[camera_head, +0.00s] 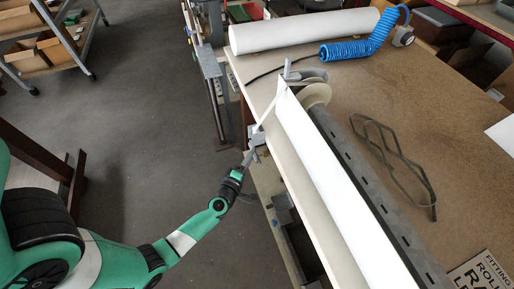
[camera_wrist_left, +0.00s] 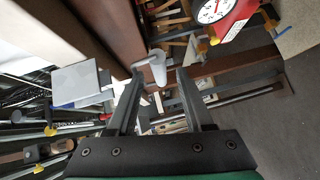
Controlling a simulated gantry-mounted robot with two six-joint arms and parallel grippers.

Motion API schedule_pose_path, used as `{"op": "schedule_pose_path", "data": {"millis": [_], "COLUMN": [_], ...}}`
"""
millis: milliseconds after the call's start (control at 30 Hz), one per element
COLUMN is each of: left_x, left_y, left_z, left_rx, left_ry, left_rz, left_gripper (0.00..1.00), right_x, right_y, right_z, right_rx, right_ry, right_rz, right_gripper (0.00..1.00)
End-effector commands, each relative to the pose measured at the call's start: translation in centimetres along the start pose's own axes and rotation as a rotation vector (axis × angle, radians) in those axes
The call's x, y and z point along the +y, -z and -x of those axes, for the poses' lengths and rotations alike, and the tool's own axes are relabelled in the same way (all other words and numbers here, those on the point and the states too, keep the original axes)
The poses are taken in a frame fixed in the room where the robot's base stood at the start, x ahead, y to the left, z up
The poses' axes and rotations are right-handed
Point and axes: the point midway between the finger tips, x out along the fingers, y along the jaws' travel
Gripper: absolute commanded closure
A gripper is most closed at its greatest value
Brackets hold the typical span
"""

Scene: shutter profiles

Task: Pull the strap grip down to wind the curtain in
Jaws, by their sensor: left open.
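The white curtain (camera_head: 325,165) and its long grey slotted profile (camera_head: 365,180) run along the table's left edge. A pale disc (camera_head: 314,96) sits at the far end. A thin pale strap (camera_head: 267,112) slants down from there past the table edge. A small grey piece, apparently the strap grip (camera_head: 258,139), is at its lower end. My left gripper (camera_head: 250,157) is open just below it; contact cannot be told. In the left wrist view, my open fingers (camera_wrist_left: 160,85) point at a pale grey rounded piece (camera_wrist_left: 156,68), possibly the grip. My right gripper is not in view.
A white roll (camera_head: 300,32), a blue coiled hose (camera_head: 350,50) and a dark loop of cord (camera_head: 395,160) lie on the brown table (camera_head: 455,130). A shelf cart (camera_head: 55,45) stands far left. The floor (camera_head: 140,110) left of the table has free room.

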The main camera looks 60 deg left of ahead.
Motion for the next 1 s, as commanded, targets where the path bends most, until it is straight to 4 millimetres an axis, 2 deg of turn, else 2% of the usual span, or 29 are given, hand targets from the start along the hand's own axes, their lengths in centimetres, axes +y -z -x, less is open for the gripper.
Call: {"op": "schedule_pose_path", "data": {"millis": [33, 100, 233, 400, 600, 667, 900, 1000], "left_x": [-0.3, -0.2, -0.2, 0.0, 0.0, 0.0, 0.0, 0.0], "left_y": [0.0, 0.0, 0.0, 0.0, 0.0, 0.0, 0.0, 0.0], "left_z": [-1.4, -2.9, -4.9, -6.0, -6.0, -6.0, -6.0, -6.0], "left_rx": [0.002, 0.002, 0.001, 0.0, -0.001, -0.001, -0.001, -0.001], "left_ry": [-0.002, -0.003, -0.001, -0.001, 0.0, 0.0, 0.0, 0.0], "left_rz": [0.003, 0.002, 0.0, 0.001, 0.0, 0.0, 0.0, 0.0], "left_gripper": [0.48, 0.48, 0.48, 0.48, 0.48, 0.56, 0.99, 1.0], "right_x": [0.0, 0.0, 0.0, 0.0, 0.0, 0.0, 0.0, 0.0], "right_y": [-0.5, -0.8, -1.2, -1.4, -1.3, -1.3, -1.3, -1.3], "right_z": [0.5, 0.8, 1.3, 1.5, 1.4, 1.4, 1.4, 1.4], "right_rx": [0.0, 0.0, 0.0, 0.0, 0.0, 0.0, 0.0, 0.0], "right_ry": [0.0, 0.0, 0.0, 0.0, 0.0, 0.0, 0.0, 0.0], "right_rz": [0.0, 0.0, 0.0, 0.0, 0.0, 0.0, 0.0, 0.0], "right_gripper": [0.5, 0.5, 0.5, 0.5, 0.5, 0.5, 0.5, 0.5]}}
